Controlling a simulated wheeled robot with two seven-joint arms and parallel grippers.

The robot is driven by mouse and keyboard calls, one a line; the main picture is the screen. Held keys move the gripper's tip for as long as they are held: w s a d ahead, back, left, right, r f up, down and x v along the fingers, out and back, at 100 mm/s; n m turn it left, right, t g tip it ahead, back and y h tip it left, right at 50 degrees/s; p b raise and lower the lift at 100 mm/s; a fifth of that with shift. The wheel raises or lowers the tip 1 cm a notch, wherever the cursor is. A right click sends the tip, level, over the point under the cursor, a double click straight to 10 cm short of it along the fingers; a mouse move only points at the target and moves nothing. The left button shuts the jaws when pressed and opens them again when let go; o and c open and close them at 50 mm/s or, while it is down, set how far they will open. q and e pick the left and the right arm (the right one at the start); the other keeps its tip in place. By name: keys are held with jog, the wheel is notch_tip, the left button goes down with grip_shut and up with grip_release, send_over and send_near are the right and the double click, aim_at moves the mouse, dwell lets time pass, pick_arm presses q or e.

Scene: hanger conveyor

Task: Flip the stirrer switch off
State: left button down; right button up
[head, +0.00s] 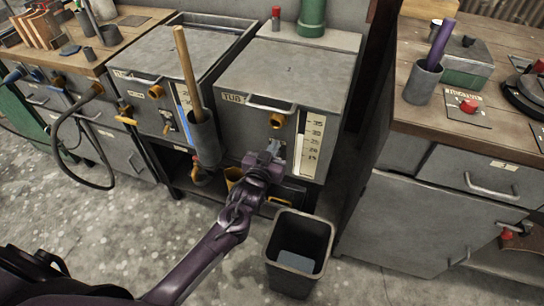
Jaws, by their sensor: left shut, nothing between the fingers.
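My left gripper (273,148) reaches in from the lower left on a purple arm. It is shut and empty, at the front face of the right-hand grey tub (245,125), left of its white level scale (308,145). A small light grey fitting (283,149) shows at the fingertips; it may be the stirrer switch. The fingers partly cover it, so I cannot tell its position or whether they touch it. My right gripper is not in view.
A dark open bin (321,241) stands on the floor below the tub. A holder (205,138) with a wooden stick hangs left of the gripper. Speckled floor is free at lower left.

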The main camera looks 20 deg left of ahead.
pick_arm(q)
jog(key=shift+s+f, duration=0.3)
jog(key=shift+f, duration=0.25)
jog(key=shift+s+f, duration=0.3)
jog(key=shift+f, duration=0.25)
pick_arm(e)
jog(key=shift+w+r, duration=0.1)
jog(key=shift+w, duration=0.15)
pick_arm(q)
jog(key=shift+f, duration=0.1)
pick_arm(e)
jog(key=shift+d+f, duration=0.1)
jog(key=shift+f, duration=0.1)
